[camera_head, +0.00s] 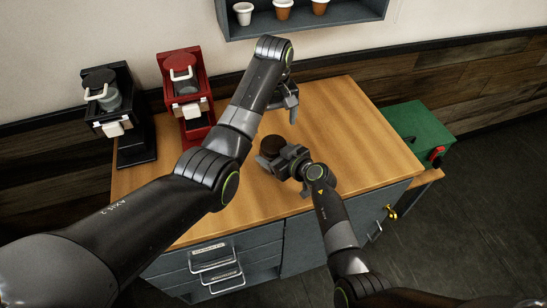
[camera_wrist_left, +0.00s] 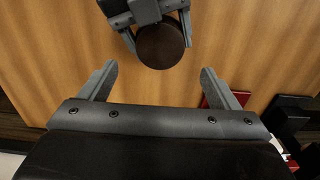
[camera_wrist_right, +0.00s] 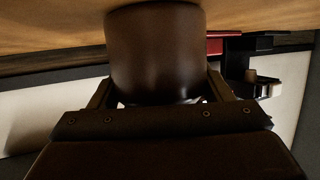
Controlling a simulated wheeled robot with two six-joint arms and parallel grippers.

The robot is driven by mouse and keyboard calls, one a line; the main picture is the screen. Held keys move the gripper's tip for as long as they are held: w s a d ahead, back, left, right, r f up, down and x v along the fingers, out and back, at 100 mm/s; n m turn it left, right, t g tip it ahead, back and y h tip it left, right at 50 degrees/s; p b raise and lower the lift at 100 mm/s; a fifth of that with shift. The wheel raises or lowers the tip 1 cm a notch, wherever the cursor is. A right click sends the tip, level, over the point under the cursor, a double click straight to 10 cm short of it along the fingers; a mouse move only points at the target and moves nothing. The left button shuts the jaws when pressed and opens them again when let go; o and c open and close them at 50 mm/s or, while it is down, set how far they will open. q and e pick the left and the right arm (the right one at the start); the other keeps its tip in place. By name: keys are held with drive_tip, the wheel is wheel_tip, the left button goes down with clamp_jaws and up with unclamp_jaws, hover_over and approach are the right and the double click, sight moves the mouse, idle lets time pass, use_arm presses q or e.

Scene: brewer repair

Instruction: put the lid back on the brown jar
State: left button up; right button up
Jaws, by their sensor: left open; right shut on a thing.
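The brown jar (camera_head: 270,147) stands on the wooden counter, left of my right gripper (camera_head: 283,160). My right gripper is shut on the jar's side, and the jar fills the right wrist view (camera_wrist_right: 155,50) between the fingers. From above, the left wrist view shows a dark brown round top (camera_wrist_left: 161,46). It looks closed and flat, but I cannot tell the lid apart from the jar there. No separate lid shows on the counter. My left gripper (camera_head: 290,102) is open and empty, above the counter and beyond the jar.
A black brewer (camera_head: 120,120) and a red brewer (camera_head: 190,95) stand at the counter's left. A green box (camera_head: 420,135) sits at the right. A wall shelf (camera_head: 300,22) holds several cups. The counter's right half (camera_head: 355,130) is clear.

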sight(274, 143)
use_arm(q)
drive_tip(key=shift+f, duration=4.05)
drive_tip(key=c, duration=1)
drive_tip(key=o, duration=1.2)
drive_tip(key=shift+c, duration=0.2)
wheel_tip(274, 143, up, 12)
